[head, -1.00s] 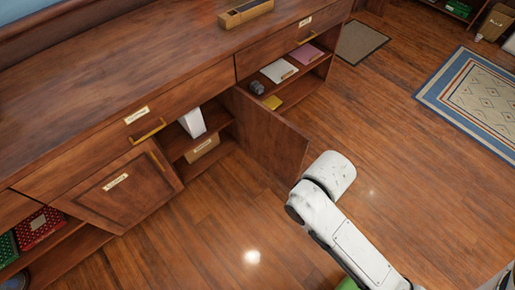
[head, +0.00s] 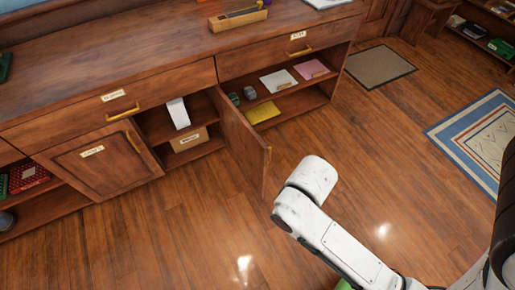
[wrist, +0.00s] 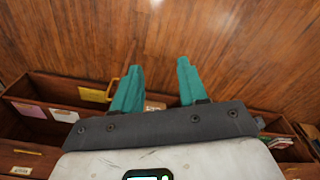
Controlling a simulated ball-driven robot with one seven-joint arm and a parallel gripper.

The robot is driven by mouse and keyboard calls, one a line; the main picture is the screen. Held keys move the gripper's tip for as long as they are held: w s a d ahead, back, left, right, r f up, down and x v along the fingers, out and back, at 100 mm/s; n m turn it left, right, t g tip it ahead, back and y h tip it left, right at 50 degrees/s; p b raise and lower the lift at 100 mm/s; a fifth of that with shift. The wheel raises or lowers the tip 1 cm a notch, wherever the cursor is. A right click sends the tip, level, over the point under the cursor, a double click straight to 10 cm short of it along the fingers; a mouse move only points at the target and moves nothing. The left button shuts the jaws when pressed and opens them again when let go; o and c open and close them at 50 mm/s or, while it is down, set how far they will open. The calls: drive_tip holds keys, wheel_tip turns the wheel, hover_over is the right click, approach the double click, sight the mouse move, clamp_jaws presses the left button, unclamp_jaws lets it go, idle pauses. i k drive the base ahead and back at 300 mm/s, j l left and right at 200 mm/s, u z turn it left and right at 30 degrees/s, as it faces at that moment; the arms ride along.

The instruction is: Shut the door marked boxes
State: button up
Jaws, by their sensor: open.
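A wooden cabinet door (head: 240,140) stands swung out into the room in the head view, hinged at the right of its opening. A yellow handle (wrist: 112,90) appears just left of the left finger. The head view shows my white arm right of the door, not the fingers.
A labelled door (head: 100,165) to the left looks shut; its text is too small to read. Open shelves (head: 285,100) to the right hold folders and small items. A grey mat (head: 380,68) and a blue-edged rug (head: 480,135) lie on otherwise clear floor.

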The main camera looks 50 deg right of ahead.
sight(249, 150)
drive_tip(key=k+l, duration=0.3)
drive_tip(key=l, duration=0.2)
drive_tip(key=k+l, duration=0.3)
drive_tip(key=l, duration=0.2)
drive_tip(key=k+l+u, duration=0.1)
drive_tip(key=k+l, duration=0.15)
drive_tip(key=l, duration=0.25)
drive_tip(key=k+l, duration=0.35)
drive_tip(key=i+l+u, duration=0.1)
drive_tip(key=l, duration=0.25)
drive_tip(key=i+l+u, duration=0.1)
drive_tip(key=l, duration=0.25)
drive_tip(key=i+l+u, duration=0.1)
drive_tip(key=l, duration=0.3)
drive_tip(key=i+l+u, duration=0.1)
drive_tip(key=i+l, duration=0.2)
drive_tip(key=i+l+u, duration=0.1)
drive_tip(key=i+l, duration=0.15)
drive_tip(key=l, duration=0.2)
